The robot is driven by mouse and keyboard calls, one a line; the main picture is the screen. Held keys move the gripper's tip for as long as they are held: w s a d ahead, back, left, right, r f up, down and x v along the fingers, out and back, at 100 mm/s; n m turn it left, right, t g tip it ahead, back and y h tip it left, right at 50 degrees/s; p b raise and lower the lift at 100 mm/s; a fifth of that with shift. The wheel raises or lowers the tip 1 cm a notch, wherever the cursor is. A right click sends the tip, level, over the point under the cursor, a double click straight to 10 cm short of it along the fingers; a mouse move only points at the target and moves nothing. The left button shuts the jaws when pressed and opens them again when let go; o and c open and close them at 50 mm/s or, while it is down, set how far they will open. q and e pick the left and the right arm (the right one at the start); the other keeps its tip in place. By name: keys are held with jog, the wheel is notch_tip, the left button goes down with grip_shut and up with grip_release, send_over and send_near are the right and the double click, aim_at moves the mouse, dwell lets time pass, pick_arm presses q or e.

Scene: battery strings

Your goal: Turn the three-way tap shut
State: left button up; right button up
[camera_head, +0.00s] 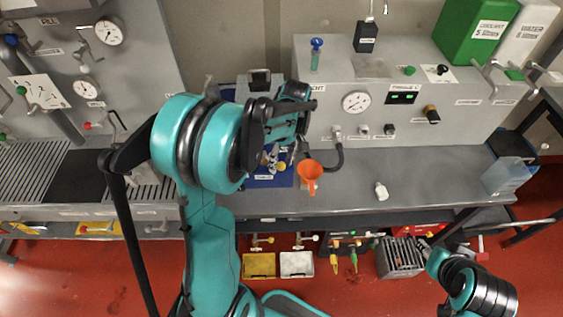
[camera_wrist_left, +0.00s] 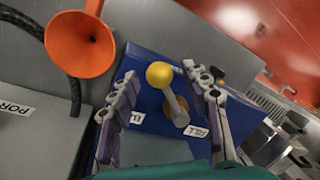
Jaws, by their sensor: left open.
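The three-way tap shows in the left wrist view as a grey lever with a yellow ball knob (camera_wrist_left: 160,75) on a blue panel (camera_wrist_left: 150,52). The panel has a FILL label (camera_wrist_left: 196,131) and another label (camera_wrist_left: 137,117) that is partly hidden. My left gripper (camera_wrist_left: 159,84) is open, with one finger on each side of the lever. I cannot tell whether either finger touches it. In the head view the yellow knob (camera_head: 282,167) shows small beside my left gripper (camera_head: 274,157); my arm hides much there. My right gripper (camera_head: 424,245) is low at the right; its jaws are unclear.
An orange funnel (camera_head: 310,171) stands close to the right of the tap, with a black hose (camera_head: 336,157) behind it. A dark crate (camera_head: 400,258) is near my right gripper. The bench's middle right is mostly clear.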

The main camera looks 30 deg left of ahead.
pick_arm(q)
grip_shut()
jog(key=shift+s, duration=0.1)
jog(key=shift+s+a+m, duration=0.15)
jog(key=shift+s+m, duration=0.55)
jog(key=shift+m, duration=0.5)
jog(key=shift+s+a+m+t+y, duration=0.2)
jog(key=shift+s+a+m, duration=0.35)
jog(key=shift+m, duration=0.7)
jog(key=shift+s+a+m+t+y, duration=0.2)
jog(key=shift+s+a+m, duration=0.2)
jog(key=shift+s+m, duration=0.55)
jog(key=shift+s+a+m+t+y, duration=0.2)
jog(key=shift+s+a+m, duration=0.2)
jog(key=shift+m, duration=1.1)
